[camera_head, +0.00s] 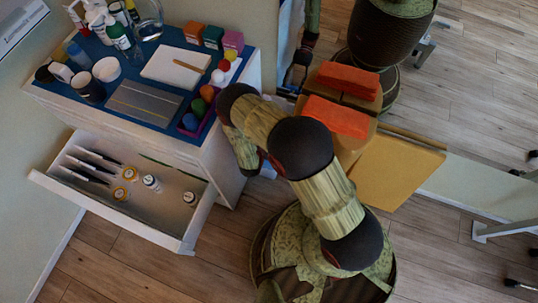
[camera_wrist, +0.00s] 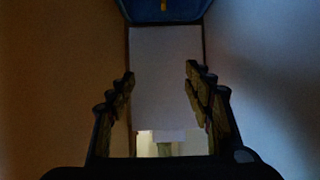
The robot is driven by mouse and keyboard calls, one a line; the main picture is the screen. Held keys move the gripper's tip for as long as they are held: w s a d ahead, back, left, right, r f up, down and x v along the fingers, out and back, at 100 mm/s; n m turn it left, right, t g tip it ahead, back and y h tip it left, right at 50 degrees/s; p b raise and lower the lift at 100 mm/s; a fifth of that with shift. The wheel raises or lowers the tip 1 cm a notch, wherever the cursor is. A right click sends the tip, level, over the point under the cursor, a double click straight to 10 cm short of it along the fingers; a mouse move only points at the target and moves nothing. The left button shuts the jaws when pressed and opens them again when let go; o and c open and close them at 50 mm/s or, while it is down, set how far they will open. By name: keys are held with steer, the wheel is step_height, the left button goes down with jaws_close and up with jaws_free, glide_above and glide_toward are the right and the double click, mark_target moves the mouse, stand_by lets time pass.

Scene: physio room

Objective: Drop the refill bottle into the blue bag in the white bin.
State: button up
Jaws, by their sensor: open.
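My gripper (camera_wrist: 158,82) is open in the wrist view, with its two fingers apart and nothing between them. In the head view my arm hides it, low beside the right side of the cabinet. A dark blue thing (camera_wrist: 165,10) with a small yellow mark shows at the top of the wrist view; I cannot tell if it is the blue bag. No white bin can be made out. Several bottles stand at the back left of the cabinet top, among them a green and white bottle (camera_head: 119,37); I cannot tell which, if any, is the refill bottle.
The white cabinet (camera_head: 226,165) has an open drawer (camera_head: 110,215) holding pens, jars and vials. Its blue top carries mugs, a white pad (camera_head: 165,62) and colored boxes. Cardboard boxes with orange tops (camera_head: 337,116) stand right of my arm.

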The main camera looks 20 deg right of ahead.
stand_by(0.3)
steer(key=v, duration=1.2)
steer(key=shift+s+f, duration=0.1)
